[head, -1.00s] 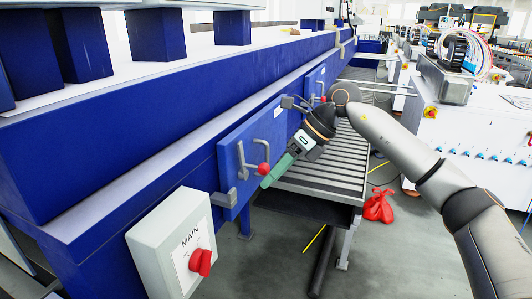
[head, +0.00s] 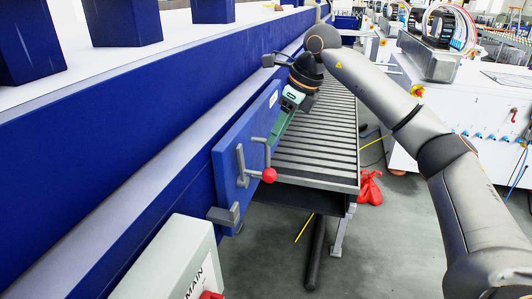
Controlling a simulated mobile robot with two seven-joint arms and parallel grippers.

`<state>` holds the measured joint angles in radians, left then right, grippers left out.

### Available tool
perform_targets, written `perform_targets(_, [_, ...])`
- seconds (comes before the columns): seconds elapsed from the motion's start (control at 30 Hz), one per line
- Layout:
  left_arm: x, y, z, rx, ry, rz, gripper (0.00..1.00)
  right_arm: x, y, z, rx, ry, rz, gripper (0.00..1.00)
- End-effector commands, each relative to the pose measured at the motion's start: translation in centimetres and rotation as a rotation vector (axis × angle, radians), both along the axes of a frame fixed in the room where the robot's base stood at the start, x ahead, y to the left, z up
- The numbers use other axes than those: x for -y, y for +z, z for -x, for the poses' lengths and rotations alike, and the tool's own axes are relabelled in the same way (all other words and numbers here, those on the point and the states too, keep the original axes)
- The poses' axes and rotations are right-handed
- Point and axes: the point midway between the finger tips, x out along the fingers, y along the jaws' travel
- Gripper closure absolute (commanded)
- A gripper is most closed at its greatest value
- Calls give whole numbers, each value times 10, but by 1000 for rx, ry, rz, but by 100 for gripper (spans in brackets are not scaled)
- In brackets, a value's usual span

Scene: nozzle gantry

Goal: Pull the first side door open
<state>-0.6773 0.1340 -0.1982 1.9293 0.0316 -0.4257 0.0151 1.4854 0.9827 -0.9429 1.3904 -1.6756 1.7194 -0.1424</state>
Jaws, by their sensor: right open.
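The first side door is a blue panel (head: 236,140) on the side of the long blue machine. It lies close along the machine's side; I see no clear gap at its edge. A grey bent handle (head: 242,166) stands on it, and a lever with a red ball knob (head: 269,175) sticks out beside it. My right gripper (head: 277,138) points down just beyond the knob, by the door's far part. It is open and looks empty; it seems apart from the handle, and its fingertips are partly hard to make out. My left gripper is out of view.
A grey switch box marked MAIN (head: 168,268) juts out at the lower left. A slatted roller table (head: 316,140) runs beside the machine. A red bag (head: 369,188) lies on the floor. Open floor (head: 375,255) lies in front; a white cabinet (head: 485,120) stands at the right.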

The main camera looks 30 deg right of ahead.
Motion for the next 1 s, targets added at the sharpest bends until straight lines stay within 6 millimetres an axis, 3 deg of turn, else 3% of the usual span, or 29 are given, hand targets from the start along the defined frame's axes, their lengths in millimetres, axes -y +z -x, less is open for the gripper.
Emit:
perform_targets(0.1, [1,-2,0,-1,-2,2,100,-5,-25,-8,-4,2,1,53])
perform_targets(0.3, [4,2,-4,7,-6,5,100,-12,-54,-19,-2,2,-1,53])
perform_targets(0.5, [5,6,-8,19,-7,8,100,-14,-67,-24,0,1,0,53])
perform_targets(0.77, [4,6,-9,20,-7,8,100,-14,-69,-25,1,1,0,53])
perform_targets(1.0, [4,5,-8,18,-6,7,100,-14,-68,-25,1,1,0,76])
